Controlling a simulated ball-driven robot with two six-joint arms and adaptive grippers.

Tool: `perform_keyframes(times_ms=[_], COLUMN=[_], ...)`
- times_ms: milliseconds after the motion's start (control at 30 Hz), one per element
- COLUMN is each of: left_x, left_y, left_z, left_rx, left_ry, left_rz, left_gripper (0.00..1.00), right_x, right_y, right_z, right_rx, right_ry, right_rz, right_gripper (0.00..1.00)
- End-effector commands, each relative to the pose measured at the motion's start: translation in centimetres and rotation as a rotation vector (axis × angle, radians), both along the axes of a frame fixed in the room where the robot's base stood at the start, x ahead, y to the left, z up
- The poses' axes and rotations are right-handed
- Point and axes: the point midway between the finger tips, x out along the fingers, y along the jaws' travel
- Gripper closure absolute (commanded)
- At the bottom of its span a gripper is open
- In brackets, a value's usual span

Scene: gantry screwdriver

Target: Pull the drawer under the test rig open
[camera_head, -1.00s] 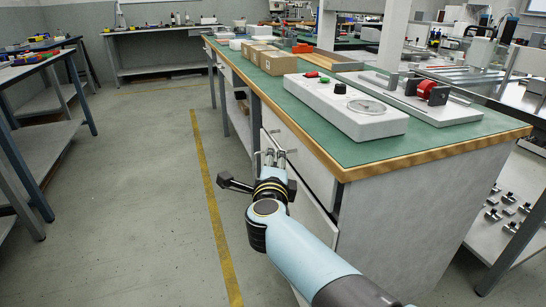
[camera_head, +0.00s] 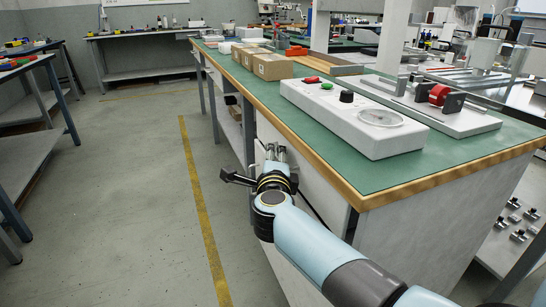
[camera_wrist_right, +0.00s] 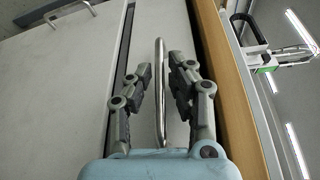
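The white test rig box (camera_head: 352,118) stands on the green bench top, with red and green buttons, a black knob and a round dial. The drawer front (camera_head: 309,184) under it is pale, partly hidden behind my right arm. My right gripper (camera_head: 275,152) is at this front, at the bench's left side. In the right wrist view, the drawer's metal bar handle (camera_wrist_right: 160,92) runs between the two fingers of my right gripper (camera_wrist_right: 163,72). The fingers are open around it, with gaps visible on both sides. No clear opening of the drawer shows. My left gripper is out of view.
A wooden edge (camera_head: 369,197) borders the bench top (camera_head: 405,172), close beside my right gripper. A second handle (camera_wrist_right: 68,14) shows on a lower front. Cardboard boxes (camera_head: 272,67) stand farther back. The floor (camera_head: 110,215) left of the bench is free up to other tables.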

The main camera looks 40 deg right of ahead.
Motion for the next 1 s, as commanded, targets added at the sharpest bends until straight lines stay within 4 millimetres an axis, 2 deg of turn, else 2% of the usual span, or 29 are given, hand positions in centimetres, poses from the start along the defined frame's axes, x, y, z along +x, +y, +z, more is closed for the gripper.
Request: perform_keyframes(times_ms=[67, 200, 733, 1000], left_x=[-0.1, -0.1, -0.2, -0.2], left_y=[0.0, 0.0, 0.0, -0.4], left_z=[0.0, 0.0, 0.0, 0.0], left_rx=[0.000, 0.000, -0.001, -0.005], left_ry=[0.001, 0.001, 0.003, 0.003], left_rz=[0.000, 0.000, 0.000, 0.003], left_gripper=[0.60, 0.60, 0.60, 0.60], right_x=[0.0, 0.0, 0.0, 0.6], right_y=[0.0, 0.0, 0.2, 2.6], right_z=[0.0, 0.0, -0.1, -0.1], right_rx=[0.000, 0.000, 0.001, 0.003], right_ry=[0.000, 0.000, 0.001, 0.003], right_rz=[0.000, 0.000, 0.000, 0.001], right_gripper=[0.84, 1.00, 1.00, 1.00])
